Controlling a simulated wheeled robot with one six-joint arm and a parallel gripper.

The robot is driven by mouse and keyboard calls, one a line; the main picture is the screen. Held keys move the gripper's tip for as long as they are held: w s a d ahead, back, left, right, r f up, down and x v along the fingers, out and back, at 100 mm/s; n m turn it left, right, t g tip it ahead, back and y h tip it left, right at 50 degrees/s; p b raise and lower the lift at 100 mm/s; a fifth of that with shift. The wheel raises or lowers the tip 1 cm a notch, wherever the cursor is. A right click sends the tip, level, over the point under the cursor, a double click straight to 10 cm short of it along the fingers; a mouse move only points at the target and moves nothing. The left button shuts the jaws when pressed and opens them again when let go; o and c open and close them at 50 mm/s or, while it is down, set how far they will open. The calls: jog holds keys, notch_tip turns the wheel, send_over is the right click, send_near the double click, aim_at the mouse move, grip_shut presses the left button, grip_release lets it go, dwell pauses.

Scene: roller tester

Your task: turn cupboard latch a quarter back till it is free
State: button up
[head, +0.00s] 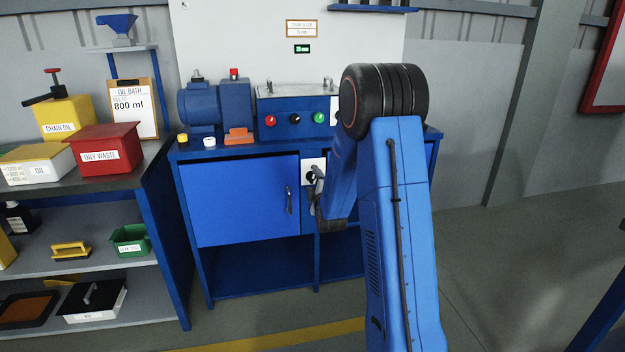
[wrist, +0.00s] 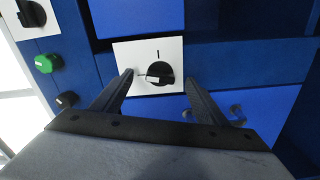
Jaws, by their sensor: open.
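The cupboard latch is a round black knob (wrist: 159,73) on a white plate (wrist: 135,58). A pale mark on the knob points to the left in the wrist view, in line with a short dash on the plate. Another dash stands above the knob. My gripper (wrist: 157,82) is open, with one finger on either side of the knob and gaps showing; I cannot tell its distance in depth. In the head view the plate (head: 308,164) sits right of the blue cupboard door (head: 240,205), which is closed. My arm partly hides the latch area there.
A dark door handle (head: 289,200) lies just left of the latch. Above are a control box with red, black and green buttons (head: 295,118) and a blue motor (head: 200,104). A shelf with a red waste bin (head: 104,147) stands left. Floor at right is clear.

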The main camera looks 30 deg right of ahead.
jog(key=shift+v, duration=2.65)
jog(key=s+a+r+m+g+y, duration=0.2)
jog(key=s+a+r+m+g, duration=0.1)
jog(key=s+a, duration=0.45)
jog(key=s+a+r+m+g+y, duration=0.1)
jog(key=s+a+r+m+g, duration=0.25)
jog(key=s+a, duration=0.4)
jog(key=s+a+m+g+y, duration=0.1)
jog(key=s+a+m+g, duration=0.1)
jog(key=s, duration=1.4)
jog(key=s+a+m+g+y, duration=0.1)
jog(key=s+a+m+g, duration=0.2)
jog(key=s, duration=1.3)
jog(key=shift+a+f+g, duration=0.15)
jog(key=shift+f+g, duration=0.05)
jog(key=shift+g, duration=0.35)
jog(key=shift+s+m, duration=0.1)
jog(key=shift+m, duration=0.15)
